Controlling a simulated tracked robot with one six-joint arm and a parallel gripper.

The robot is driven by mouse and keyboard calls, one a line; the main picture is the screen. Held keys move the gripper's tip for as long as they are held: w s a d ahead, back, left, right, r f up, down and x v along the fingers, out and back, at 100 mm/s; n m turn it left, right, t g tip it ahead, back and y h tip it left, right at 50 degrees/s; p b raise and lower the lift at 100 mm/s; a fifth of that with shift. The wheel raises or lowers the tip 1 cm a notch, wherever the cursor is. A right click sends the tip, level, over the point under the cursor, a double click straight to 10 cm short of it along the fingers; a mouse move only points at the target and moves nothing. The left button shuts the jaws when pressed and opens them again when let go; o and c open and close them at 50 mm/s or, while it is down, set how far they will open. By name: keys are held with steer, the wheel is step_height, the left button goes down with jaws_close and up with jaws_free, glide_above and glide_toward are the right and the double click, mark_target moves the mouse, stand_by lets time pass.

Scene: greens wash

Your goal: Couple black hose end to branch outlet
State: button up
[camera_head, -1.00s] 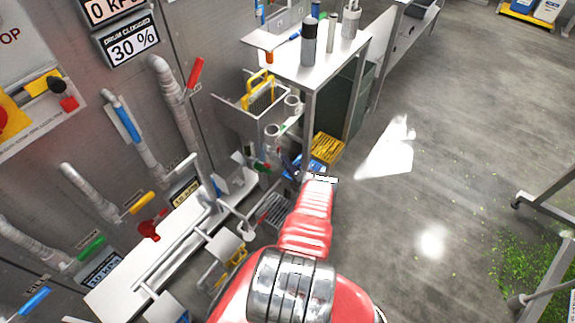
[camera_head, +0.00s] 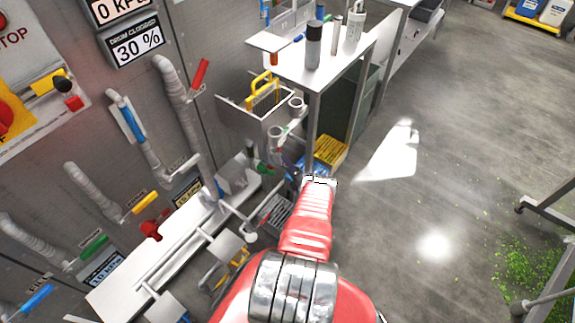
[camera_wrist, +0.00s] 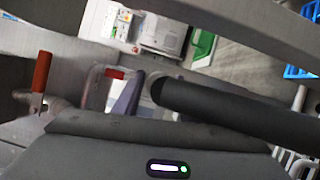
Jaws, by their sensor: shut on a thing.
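In the wrist view a thick black hose (camera_wrist: 235,112) runs from the picture's middle to the right edge. Its round end faces left. My gripper (camera_wrist: 160,92) is shut on it; the contact itself is partly hidden. In the head view my red arm reaches up to its wrist (camera_head: 319,181), and the jaws and hose are hidden or too small to tell. I cannot tell for sure which fitting is the branch outlet. A red-handled valve (camera_wrist: 41,78) stands at the left of the wrist view, apart from the hose end.
Grey wall pipes with coloured valve handles, such as a red one (camera_head: 199,73), line the left. A white-topped table (camera_head: 335,60) with bottles stands beyond my wrist. A yellow crate (camera_head: 329,151) lies below it.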

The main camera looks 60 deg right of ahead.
steer(key=shift+w, duration=0.25)
steer(key=o, duration=1.4)
steer(key=shift+c, duration=0.2)
steer(key=shift+s, duration=0.1)
steer(key=v, duration=1.3)
steer(key=shift+s, duration=0.25)
steer(key=shift+s+a, duration=0.1)
steer(key=shift+a, duration=0.05)
